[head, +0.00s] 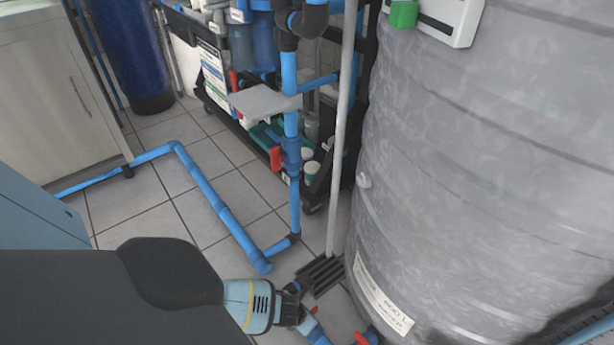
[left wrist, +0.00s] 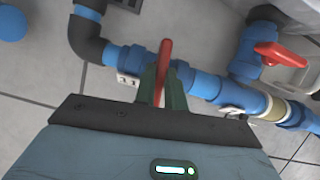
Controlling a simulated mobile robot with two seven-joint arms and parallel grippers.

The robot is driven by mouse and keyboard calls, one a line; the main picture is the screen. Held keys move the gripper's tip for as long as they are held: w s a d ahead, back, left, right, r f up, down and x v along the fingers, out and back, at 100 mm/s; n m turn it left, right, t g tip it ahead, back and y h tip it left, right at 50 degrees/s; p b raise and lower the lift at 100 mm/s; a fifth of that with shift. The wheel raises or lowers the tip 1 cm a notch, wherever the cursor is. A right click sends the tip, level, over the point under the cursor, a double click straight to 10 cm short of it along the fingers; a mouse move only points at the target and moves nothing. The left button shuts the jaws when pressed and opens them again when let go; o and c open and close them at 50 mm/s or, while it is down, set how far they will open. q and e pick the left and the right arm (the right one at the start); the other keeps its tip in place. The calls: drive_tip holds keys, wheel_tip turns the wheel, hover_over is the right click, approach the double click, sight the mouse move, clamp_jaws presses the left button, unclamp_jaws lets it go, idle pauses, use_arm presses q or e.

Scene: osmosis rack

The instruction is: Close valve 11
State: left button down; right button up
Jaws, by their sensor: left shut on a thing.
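My left gripper (head: 300,312) reaches down to the low blue pipe by the grey tank. In the left wrist view its fingers (left wrist: 161,88) are shut on a red valve handle (left wrist: 164,65). This handle points across the blue pipe (left wrist: 205,86), which runs left to right. A second red valve handle (left wrist: 281,55) sits on the blue branch at the right and is apart from the gripper. I cannot read any valve number. My right gripper is not in view.
The large grey tank (head: 480,170) fills the right side. A blue floor pipe (head: 215,200) and a grey upright pole (head: 343,140) stand near the arm. A rack with another red valve handle (head: 275,158) is behind. Tiled floor (head: 120,210) is clear at the left.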

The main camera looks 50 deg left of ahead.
use_arm(q)
drive_tip(key=shift+s+a+f+m, duration=0.1)
drive_tip(key=shift+s+m, duration=0.05)
drive_tip(key=shift+m, duration=0.45)
drive_tip(key=shift+h, duration=0.3)
drive_tip(key=c, duration=1.5)
unclamp_jaws()
drive_tip(key=shift+o, duration=0.2)
